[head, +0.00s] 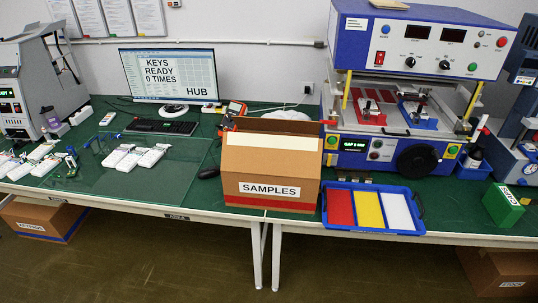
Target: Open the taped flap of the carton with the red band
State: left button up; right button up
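The carton with the red band (251,168) stands on the green bench top near the front edge, at the middle of the head view. It is brown cardboard with a white "SAMPLES" label (267,189) on its front and the red band (269,203) low on that side. A pale strip of tape (271,141) runs across its top flap (268,160). The flap looks shut, and the inside of the carton is hidden. Neither of my grippers shows in the head view.
A blue tray (374,233) with red, yellow and white parts sits right of the carton. A testing machine (408,45) stands behind the tray. A clear sheet (90,188) with white devices (138,157) lies left. A monitor (168,75) stands behind. A blue-banded carton (45,217) is under the bench.

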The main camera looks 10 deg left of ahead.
aim_at(271, 155)
jog(key=i+l, duration=0.35)
jog(key=i, duration=0.15)
jog(key=i+l+u, duration=0.65)
jog(key=i+l, duration=0.05)
jog(key=l, duration=0.05)
